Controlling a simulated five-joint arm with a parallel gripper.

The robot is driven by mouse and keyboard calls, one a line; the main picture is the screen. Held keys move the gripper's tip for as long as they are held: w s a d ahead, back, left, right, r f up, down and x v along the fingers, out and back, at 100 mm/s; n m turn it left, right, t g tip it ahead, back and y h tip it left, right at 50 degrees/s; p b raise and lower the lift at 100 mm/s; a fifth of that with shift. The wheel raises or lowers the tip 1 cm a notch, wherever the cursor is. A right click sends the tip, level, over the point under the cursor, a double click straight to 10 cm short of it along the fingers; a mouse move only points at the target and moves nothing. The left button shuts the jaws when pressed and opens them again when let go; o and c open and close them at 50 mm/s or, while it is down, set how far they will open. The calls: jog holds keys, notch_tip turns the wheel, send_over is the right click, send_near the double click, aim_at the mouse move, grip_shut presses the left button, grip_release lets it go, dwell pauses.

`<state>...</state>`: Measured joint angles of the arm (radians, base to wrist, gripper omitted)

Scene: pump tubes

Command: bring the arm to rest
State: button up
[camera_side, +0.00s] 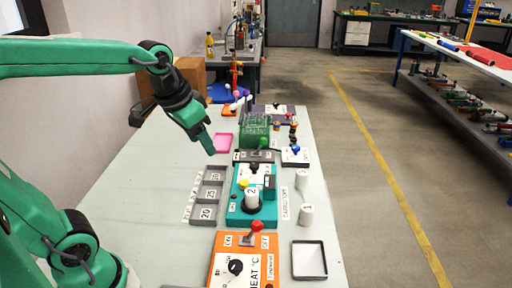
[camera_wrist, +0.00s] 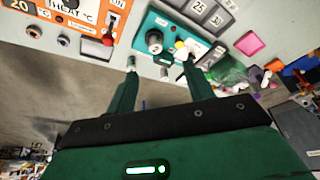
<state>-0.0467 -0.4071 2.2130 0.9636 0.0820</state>
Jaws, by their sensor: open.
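My green gripper (camera_side: 206,142) hangs in the air over the left part of the pale table, left of the teal device and near the pink tray. The wrist view shows its two fingers apart with nothing held between them; my gripper (camera_wrist: 160,63) is open. The teal device (camera_side: 237,212) stands mid-table with a white cylinder marked 2 (camera_side: 252,198) upright on it. It also shows beyond the fingers in the wrist view (camera_wrist: 142,28). Two more white cylinders, one marked 1 (camera_side: 306,216) and one behind it (camera_side: 302,180), stand to its right.
An orange heat panel (camera_side: 218,265) with a red-knobbed lever (camera_side: 257,227) is at the near end, beside a black-rimmed white tray (camera_side: 309,278). Grey numbered slots (camera_side: 204,214) lie left of the teal device. A pink tray (camera_side: 222,143) and green rack (camera_side: 256,131) stand farther back. The left tabletop is clear.

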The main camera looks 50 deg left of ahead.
jog(key=s+d+f+t, duration=0.1)
jog(key=s+f, duration=0.1)
jog(key=s, duration=0.5)
jog(key=shift+s+d+f, duration=0.2)
jog(key=shift+s+f, duration=0.15)
jog(key=shift+s, duration=0.05)
